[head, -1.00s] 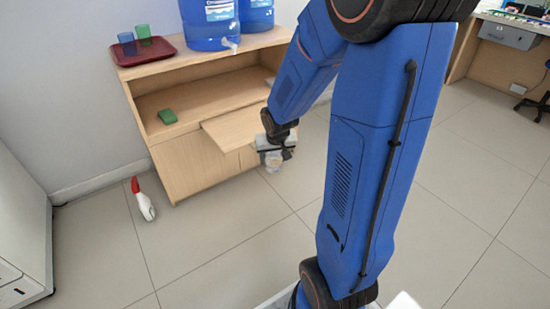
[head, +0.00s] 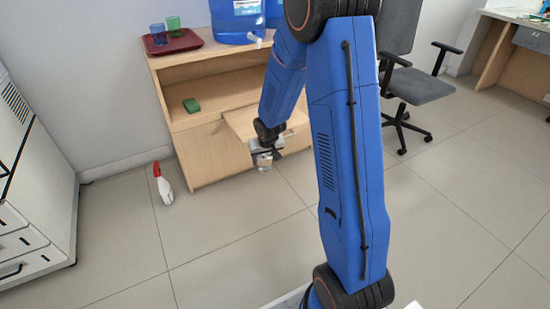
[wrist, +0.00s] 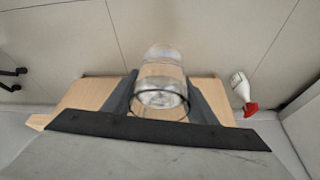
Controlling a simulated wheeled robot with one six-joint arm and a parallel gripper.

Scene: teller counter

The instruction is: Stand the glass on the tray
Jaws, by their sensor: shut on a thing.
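My gripper (head: 265,153) is shut on a clear glass (head: 264,163) and holds it in the air in front of the wooden cabinet. In the wrist view the glass (wrist: 160,82) sits between the two dark fingers of my gripper (wrist: 160,95). The dark red tray (head: 174,42) lies on the left of the cabinet top, up and to the left of my gripper. A blue glass (head: 158,34) and a green glass (head: 173,24) stand on it.
The wooden cabinet (head: 215,157) has a pull-out board and a shelf with a green block (head: 191,105). A blue water container (head: 236,20) stands right of the tray. A white spray bottle with a red top (head: 163,186) stands on the floor. An office chair (head: 415,83) is at right.

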